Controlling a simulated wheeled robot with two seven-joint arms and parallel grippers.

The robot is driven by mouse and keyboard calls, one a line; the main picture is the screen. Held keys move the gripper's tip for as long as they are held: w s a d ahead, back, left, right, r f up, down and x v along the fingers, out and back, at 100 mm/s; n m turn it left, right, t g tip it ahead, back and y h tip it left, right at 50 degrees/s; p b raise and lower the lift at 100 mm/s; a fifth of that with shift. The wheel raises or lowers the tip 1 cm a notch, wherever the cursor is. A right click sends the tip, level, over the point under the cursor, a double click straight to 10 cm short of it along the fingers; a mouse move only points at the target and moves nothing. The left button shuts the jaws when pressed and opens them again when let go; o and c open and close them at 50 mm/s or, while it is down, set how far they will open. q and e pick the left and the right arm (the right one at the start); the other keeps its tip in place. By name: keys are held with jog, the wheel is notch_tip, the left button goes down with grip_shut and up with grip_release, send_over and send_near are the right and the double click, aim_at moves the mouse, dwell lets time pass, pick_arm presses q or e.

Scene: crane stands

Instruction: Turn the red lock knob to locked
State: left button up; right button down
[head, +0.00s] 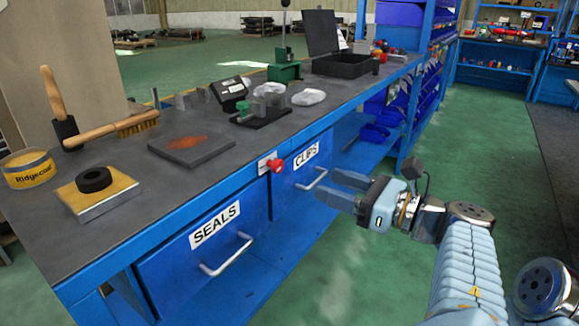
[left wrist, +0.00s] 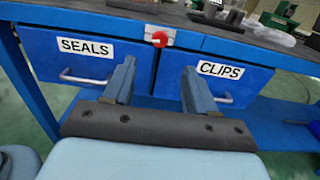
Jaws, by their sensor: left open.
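The red lock knob (head: 275,165) sits on a small pale plate at the bench's front edge, between the SEALS drawer (head: 192,262) and the CLIPS drawer (head: 291,185). It also shows in the left wrist view (left wrist: 159,39), above the gap between the fingers. Its turned position is too small to tell. My left gripper (head: 327,184) is open and empty, in front of the CLIPS drawer and to the right of the knob in the head view. Its fingers (left wrist: 158,66) point toward the drawer fronts and are apart from the knob. My right gripper is not in view.
Both drawers look shut, with bar handles (head: 227,255) standing out. The bench top (head: 100,236) holds a brush (head: 112,130), a yellow tin (head: 28,168), a dark plate (head: 192,149) and a black case (head: 345,64). The green floor (head: 370,280) before the bench is clear.

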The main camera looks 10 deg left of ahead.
aim_at(280, 168)
pick_arm(q)
jog(key=x, duration=1.1)
jog(key=shift+a+f, duration=0.15)
jog(key=shift+a, duration=0.15)
jog(key=c, duration=1.1)
jog(key=shift+o, duration=0.2)
